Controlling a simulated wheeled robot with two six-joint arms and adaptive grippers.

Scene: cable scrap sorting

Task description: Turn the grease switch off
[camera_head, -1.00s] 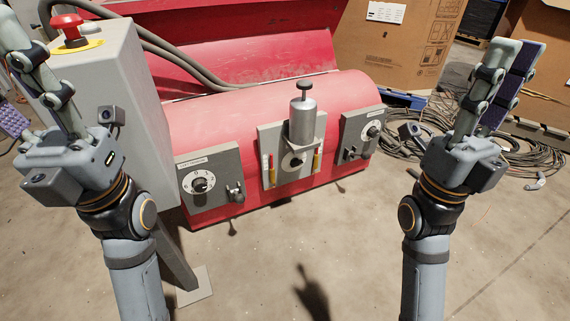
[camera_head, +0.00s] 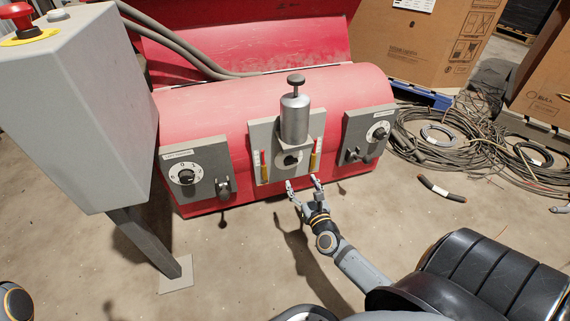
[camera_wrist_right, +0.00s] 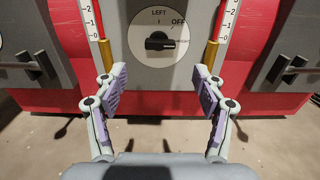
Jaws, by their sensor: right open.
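The grease switch is a black knob (camera_head: 291,160) on a round white dial, low on the middle grey panel (camera_head: 262,140) under a silver grease cylinder (camera_head: 295,118). In the right wrist view the knob (camera_wrist_right: 159,41) lies about level, while the dial reads LEFT at the top and OFF at upper right. Which end of the knob points is hard to tell. My right gripper (camera_head: 302,182) is open and empty, just below and in front of the panel. Its fingers in the wrist view (camera_wrist_right: 157,88) stand wide apart, one to each side below the knob, not touching it.
Red-and-yellow gauges flank the dial. A left panel (camera_head: 196,172) and a right panel (camera_head: 369,135) each carry a dial and a lever. A grey box (camera_head: 75,105) with a red stop button (camera_head: 18,14) stands at left. Cables (camera_head: 440,145) lie on the floor at right.

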